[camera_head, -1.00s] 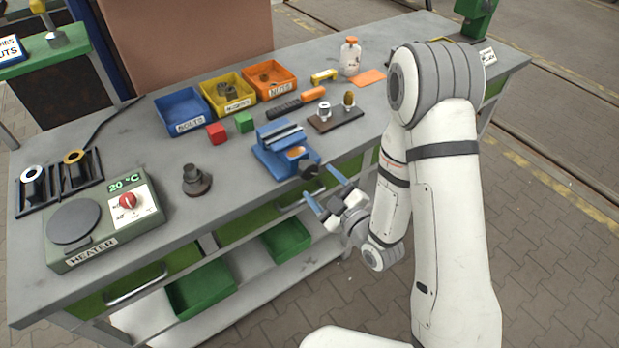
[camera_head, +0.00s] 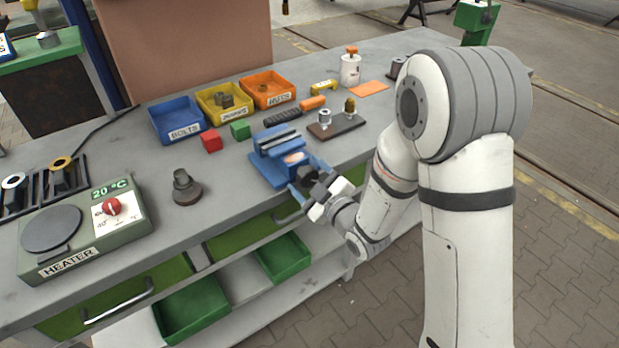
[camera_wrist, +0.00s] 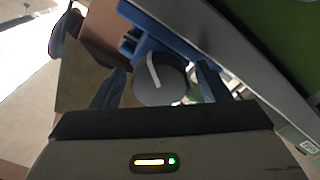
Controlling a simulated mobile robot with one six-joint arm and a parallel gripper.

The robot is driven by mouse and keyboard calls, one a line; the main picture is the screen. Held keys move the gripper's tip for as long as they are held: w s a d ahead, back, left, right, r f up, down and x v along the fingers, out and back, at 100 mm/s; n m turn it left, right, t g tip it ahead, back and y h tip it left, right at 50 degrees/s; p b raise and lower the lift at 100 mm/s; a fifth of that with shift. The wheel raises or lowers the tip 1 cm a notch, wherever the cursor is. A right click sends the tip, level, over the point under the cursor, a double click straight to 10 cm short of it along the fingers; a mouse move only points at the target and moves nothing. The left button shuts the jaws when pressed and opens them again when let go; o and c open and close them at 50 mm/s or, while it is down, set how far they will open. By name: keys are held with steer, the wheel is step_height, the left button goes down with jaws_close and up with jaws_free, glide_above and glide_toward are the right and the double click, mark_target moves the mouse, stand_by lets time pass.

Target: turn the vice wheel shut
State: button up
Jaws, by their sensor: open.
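The blue vice (camera_head: 268,170) is at the front edge of the workbench. Its dark round wheel (camera_wrist: 160,80) faces my wrist camera and carries a pale straight line, tilted slightly from upright. My gripper (camera_head: 305,180) is open at the front of the vice. Its two blue fingers stand on either side of the wheel in the wrist view, the left one beside its left rim and the right one beside its right rim. I cannot tell whether they touch it. In the head view the wheel is mostly hidden by the gripper.
A dark stepped part (camera_head: 186,188) and the heater (camera_head: 85,230) stand left of the vice. Red (camera_head: 211,141) and green (camera_head: 240,130) cubes lie behind it. A dark board (camera_head: 337,125) with two small fittings lies to its right. Green drawers are below the bench top.

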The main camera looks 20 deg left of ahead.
steer(key=shift+c, duration=0.3)
steer(key=c, duration=0.9)
steer(key=shift+f+b, duration=0.1)
steer(key=shift+b, duration=0.3)
steer(key=m+b, duration=0.3)
steer(key=b, duration=0.1)
steer(key=shift+f+m, duration=0.1)
steer(key=shift+m, duration=0.3)
steer(key=m+b, duration=0.3)
steer(key=m, duration=0.2)
steer(key=shift+b, duration=0.3)
steer(key=m+b, duration=0.1)
steer(key=m, duration=0.4)
steer(key=shift+r+b, duration=0.2)
steer(key=shift+b, duration=0.1)
steer(key=m, duration=0.4)
steer(key=shift+r+m+b, duration=0.1)
steer(key=shift+m+b, duration=0.2)
